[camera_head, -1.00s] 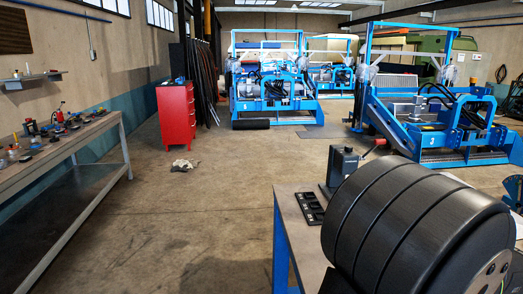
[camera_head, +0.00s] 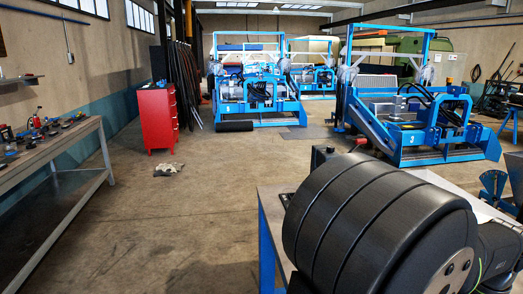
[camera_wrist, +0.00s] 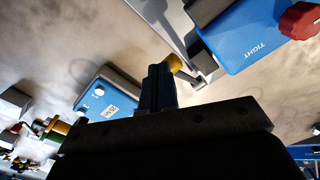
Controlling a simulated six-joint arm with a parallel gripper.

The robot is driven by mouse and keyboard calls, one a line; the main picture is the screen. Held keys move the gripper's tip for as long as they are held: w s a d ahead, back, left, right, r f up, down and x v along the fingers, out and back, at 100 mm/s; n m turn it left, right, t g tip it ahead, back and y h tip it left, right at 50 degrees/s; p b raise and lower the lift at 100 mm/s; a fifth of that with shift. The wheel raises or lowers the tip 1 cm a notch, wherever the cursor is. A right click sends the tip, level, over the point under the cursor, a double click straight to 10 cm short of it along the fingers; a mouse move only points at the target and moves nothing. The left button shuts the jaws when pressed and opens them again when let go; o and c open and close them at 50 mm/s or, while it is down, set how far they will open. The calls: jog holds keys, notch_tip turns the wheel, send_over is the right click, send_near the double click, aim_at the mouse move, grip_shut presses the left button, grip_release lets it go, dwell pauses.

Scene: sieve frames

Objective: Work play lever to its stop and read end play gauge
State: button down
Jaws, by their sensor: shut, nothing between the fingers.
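In the wrist view, my gripper (camera_wrist: 158,88) is shut and empty, its dark fingers pointing up the picture. A tan-yellow knob (camera_wrist: 175,62) on a short metal arm sits just beyond the fingertips; I cannot tell whether they touch it. At the upper right is a blue block (camera_wrist: 235,40) marked TIGHT, with a red knob (camera_wrist: 299,20). A smaller blue box (camera_wrist: 108,97) with a white label lies left of the fingers. No gauge reading can be made out. The head view does not show my fingertips, and my arm covers much of the bench.
In the head view, a bench (camera_head: 268,205) stands at the front right, partly behind my arm. A blue fan-shaped stand (camera_head: 494,190) is at its right. A red cabinet (camera_head: 158,117), a side workbench (camera_head: 60,150) and blue machines (camera_head: 253,85) stand farther off.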

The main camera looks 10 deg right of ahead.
jog(key=shift+d+r, duration=0.3)
jog(key=shift+r, duration=0.55)
jog(key=shift+d+r, duration=0.2)
jog(key=shift+r, duration=0.55)
jog(key=shift+d+r, duration=0.15)
jog(key=shift+r, duration=0.55)
jog(key=shift+r, duration=0.1)
notch_tip(320, 180, up, 4)
jog(key=shift+f, duration=0.1)
jog(key=shift+f, duration=0.1)
